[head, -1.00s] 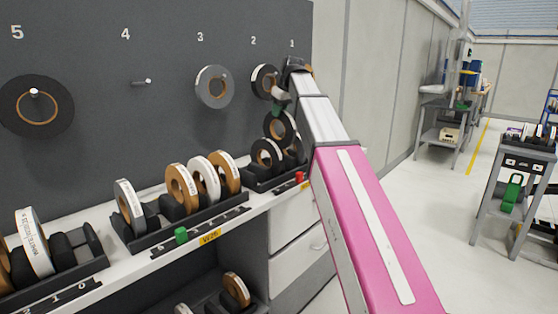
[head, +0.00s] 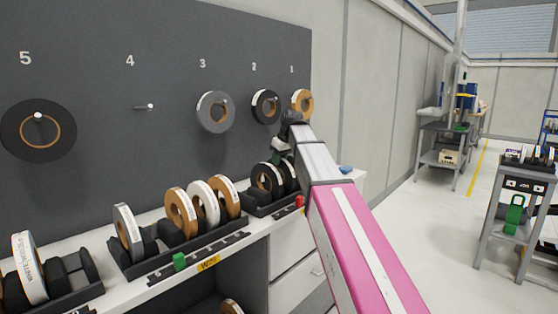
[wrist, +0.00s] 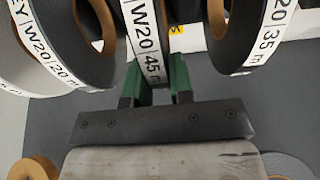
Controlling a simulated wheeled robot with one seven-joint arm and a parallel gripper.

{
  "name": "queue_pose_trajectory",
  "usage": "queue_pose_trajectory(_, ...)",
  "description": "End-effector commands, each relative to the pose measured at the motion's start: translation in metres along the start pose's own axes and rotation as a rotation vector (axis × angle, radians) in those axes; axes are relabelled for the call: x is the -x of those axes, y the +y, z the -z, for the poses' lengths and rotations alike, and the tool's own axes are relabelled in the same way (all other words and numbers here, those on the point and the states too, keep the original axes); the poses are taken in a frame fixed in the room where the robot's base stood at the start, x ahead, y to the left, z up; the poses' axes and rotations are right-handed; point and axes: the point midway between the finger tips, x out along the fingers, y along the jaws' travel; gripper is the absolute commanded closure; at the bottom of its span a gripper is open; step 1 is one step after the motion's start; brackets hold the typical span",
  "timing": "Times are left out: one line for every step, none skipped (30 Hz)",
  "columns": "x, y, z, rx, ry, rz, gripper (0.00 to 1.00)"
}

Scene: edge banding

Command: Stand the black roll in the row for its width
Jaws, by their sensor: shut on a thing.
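My gripper (wrist: 160,88) has its green fingers shut on a black roll (wrist: 143,40) whose white label reads W20 45 m. The roll is upright and edge-on in the wrist view. It is between a dark roll (wrist: 75,45) labelled W20 20 m on the left and a black roll (wrist: 250,40) labelled 20 35 m on the right. In the head view my gripper (head: 279,150) is low over the right-hand rack (head: 262,208), where black rolls (head: 268,180) stand close together. Whether the held roll touches the rack bottom is hidden.
A middle rack (head: 160,257) holds white, grey and brown rolls. A left rack (head: 75,299) holds a white roll (head: 30,267). Rolls hang on the wall pegs; peg 4 (head: 144,107) is empty.

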Motion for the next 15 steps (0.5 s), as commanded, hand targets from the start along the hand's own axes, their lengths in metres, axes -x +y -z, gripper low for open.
queue_pose_trajectory(-0.0003,0.0000,0.0000,0.000,0.000,0.000,1.00)
queue_pose_trajectory(-0.0009,0.0000,-0.0004,0.000,0.000,0.000,1.00)
queue_pose_trajectory(-0.0019,-0.0001,-0.0008,0.000,0.000,0.000,1.00)
queue_pose_trajectory(-0.0026,-0.0001,-0.0012,0.000,0.000,0.000,1.00)
queue_pose_trajectory(-0.0033,-0.0001,-0.0014,0.000,0.000,0.000,1.00)
queue_pose_trajectory(-0.0042,-0.0001,-0.0018,0.000,0.000,0.000,1.00)
queue_pose_trajectory(-0.0048,-0.0001,-0.0020,0.000,0.000,0.000,1.00)
queue_pose_trajectory(-0.0055,-0.0001,-0.0024,0.000,0.001,0.000,1.00)
queue_pose_trajectory(-0.0058,0.0000,-0.0024,0.000,0.000,0.000,0.72)
queue_pose_trajectory(-0.0056,0.0000,-0.0023,0.000,0.000,0.000,0.63)
queue_pose_trajectory(-0.0056,0.0000,-0.0023,0.000,0.000,0.000,0.53)
queue_pose_trajectory(-0.0056,0.0000,-0.0023,0.000,0.000,0.000,0.53)
queue_pose_trajectory(-0.0056,0.0000,-0.0023,0.000,0.000,0.000,0.53)
queue_pose_trajectory(-0.0056,0.0000,-0.0023,0.000,0.000,0.000,0.53)
queue_pose_trajectory(-0.0056,0.0000,-0.0023,0.000,0.000,0.000,0.53)
